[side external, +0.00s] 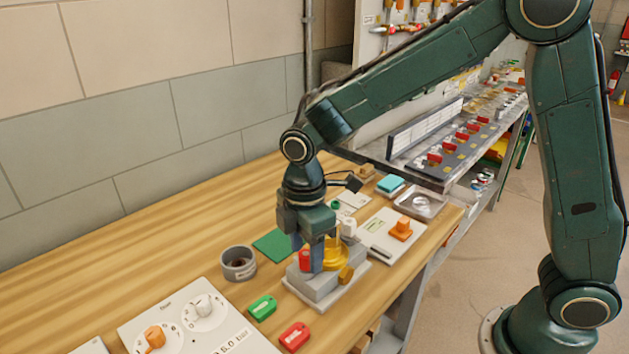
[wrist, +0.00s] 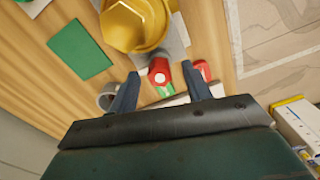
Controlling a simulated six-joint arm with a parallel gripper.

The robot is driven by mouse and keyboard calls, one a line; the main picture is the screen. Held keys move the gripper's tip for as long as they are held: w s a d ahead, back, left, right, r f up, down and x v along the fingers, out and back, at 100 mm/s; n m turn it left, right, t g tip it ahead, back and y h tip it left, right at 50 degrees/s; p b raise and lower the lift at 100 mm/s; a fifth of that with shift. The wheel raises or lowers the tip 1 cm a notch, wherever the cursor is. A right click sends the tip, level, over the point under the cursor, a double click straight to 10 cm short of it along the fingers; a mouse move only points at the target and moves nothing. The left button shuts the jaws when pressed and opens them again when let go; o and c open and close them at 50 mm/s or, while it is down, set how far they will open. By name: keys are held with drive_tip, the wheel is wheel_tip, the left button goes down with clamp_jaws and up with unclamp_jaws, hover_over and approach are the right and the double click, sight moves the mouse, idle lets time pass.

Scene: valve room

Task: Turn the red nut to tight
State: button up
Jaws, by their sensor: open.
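The red nut (side external: 304,261) sits on a grey block fixture (side external: 318,288), beside a yellow round fitting (side external: 336,258). In the wrist view the red nut (wrist: 158,72) shows a pale round face and lies between my two fingertips, just below the yellow fitting (wrist: 133,22). My gripper (side external: 307,257) points down over the fixture, with one blue finger in front of the nut's right side. In the wrist view my gripper (wrist: 160,72) is open, with a gap visible on both sides of the nut. The fingers partly hide the nut in the side view.
A grey cup (side external: 239,264) and green mat (side external: 276,245) stand left of the fixture. A green tag (side external: 262,307) and red tag (side external: 295,336) lie in front. A dial panel (side external: 190,325) is at front left, and a plate with an orange knob (side external: 401,229) is at right.

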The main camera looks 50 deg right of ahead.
drive_tip(key=shift+f, duration=0.45)
drive_tip(key=c, duration=1)
